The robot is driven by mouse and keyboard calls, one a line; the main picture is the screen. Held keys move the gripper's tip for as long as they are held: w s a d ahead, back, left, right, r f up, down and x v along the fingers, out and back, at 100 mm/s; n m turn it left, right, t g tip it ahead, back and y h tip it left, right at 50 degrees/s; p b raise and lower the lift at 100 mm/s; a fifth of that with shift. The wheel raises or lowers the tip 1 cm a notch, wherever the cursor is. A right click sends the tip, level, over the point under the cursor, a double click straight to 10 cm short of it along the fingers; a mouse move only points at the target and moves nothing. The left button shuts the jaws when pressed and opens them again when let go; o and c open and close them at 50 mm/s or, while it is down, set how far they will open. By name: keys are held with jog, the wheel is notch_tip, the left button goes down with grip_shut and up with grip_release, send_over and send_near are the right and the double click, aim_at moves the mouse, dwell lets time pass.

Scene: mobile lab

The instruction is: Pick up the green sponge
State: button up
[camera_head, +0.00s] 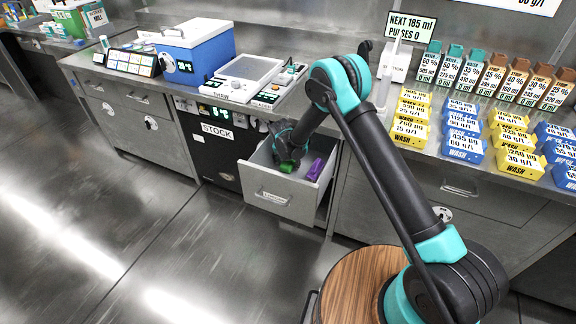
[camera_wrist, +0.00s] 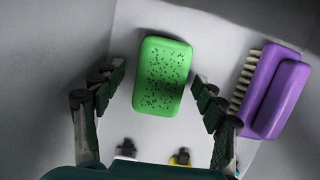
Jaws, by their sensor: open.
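The green sponge (camera_wrist: 163,76) lies in the open drawer, dotted with dark pores, and a small part of it shows in the head view (camera_head: 288,167). My gripper (camera_wrist: 160,88) is open over the sponge, with one finger to its left and one to its right. A gap shows between each finger and the sponge in the wrist view. In the head view my gripper (camera_head: 290,160) reaches down into the drawer and hides much of its inside.
A purple brush (camera_wrist: 275,92) with pale bristles lies right of the sponge, close to my right finger. The drawer (camera_head: 285,200) has walls around both.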

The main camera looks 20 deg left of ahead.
jog(key=shift+f, duration=0.1)
jog(key=shift+c, duration=0.4)
jog(key=c, duration=1)
jog(key=shift+d, duration=0.1)
jog(key=shift+s+d+r, duration=0.25)
jog(key=shift+s+r, duration=0.1)
jog(key=shift+r, duration=0.1)
jog(key=s+d+r, duration=0.2)
jog(key=s, duration=0.1)
jog(key=s+d+r, duration=0.2)
jog(key=s+d, duration=0.1)
jog(key=s+d+r, duration=0.3)
jog(key=s, duration=0.1)
jog(key=shift+d, duration=0.25)
